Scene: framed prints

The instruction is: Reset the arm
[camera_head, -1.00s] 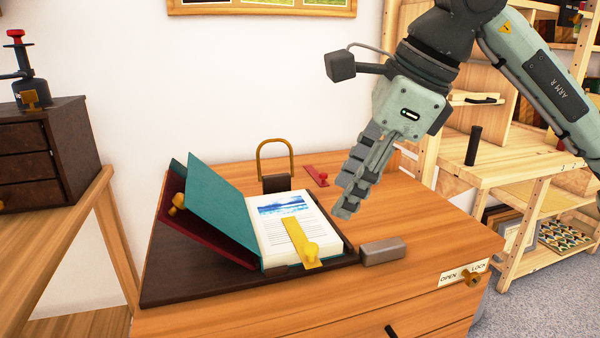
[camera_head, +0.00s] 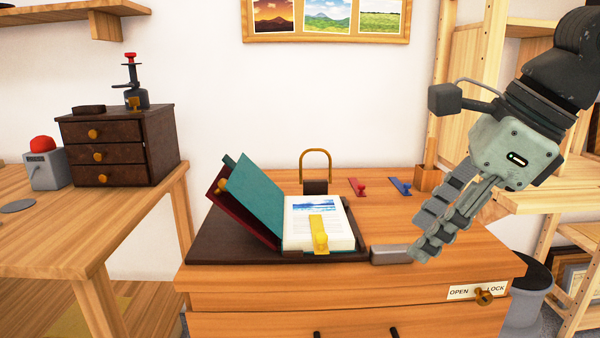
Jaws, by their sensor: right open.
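My right gripper (camera_head: 425,250) hangs at the right, over the right part of the wooden cabinet top (camera_head: 455,262). It is pointed down and to the left, with nothing seen between its fingers. Its fingertips overlap the right end of a grey block (camera_head: 390,254) in the picture; I cannot tell whether they touch. My left gripper is not in view.
A brass-handled dark block (camera_head: 315,187), a red piece (camera_head: 358,187) and a blue piece (camera_head: 401,187) sit behind the book. An OPEN/LOCK plate (camera_head: 476,291) is on the cabinet front. A dark drawer chest (camera_head: 120,148) stands left. Wooden shelving (camera_head: 540,200) is behind my right arm.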

